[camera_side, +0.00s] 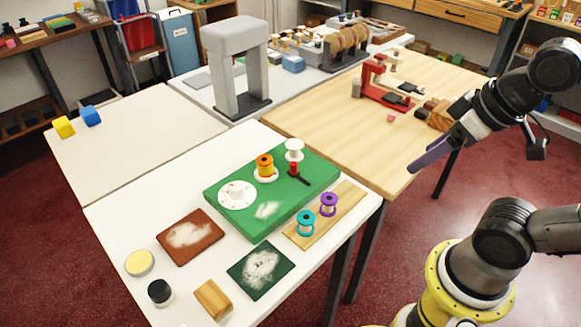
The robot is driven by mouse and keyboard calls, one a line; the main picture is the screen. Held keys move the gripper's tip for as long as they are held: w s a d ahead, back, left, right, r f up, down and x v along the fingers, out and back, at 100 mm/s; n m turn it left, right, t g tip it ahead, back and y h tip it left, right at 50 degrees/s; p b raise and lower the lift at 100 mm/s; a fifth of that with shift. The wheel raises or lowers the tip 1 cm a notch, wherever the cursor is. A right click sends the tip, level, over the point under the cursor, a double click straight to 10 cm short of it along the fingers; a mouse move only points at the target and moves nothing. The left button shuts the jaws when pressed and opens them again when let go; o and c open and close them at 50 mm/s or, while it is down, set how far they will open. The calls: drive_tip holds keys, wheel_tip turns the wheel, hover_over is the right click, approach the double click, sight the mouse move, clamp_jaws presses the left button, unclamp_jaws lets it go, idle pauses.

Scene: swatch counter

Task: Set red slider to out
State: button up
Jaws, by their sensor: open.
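A red knob (294,169), which looks like the red slider, stands at one end of a short dark slot on top of the green block (232,218). The slot runs from the knob toward the lower right. No out marking can be read at this size. My gripper (418,164) hangs over the right edge of the light wood table, well to the right of the knob and apart from it. Its dark purple fingers are seen edge-on, with nothing visible between them; it is open.
The green block also carries an orange spool (265,164), a white spool (294,148) and a white disc (237,194). Teal (306,223) and purple (328,203) spools stand on a wooden strip in front. A grey arch (225,70) rises behind.

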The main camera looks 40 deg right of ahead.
idle(0.3)
drive_tip(key=shift+s+r, duration=0.1)
drive_tip(key=c, duration=0.3)
drive_tip(key=w+r, duration=0.6)
drive_tip(key=n+g, duration=0.2)
drive_tip(key=g, duration=0.4)
hover_over(294, 163)
wheel_tip(294, 163, down, 9)
wheel_tip(294, 163, down, 14)
drive_tip(key=shift+r, duration=0.1)
clamp_jaws()
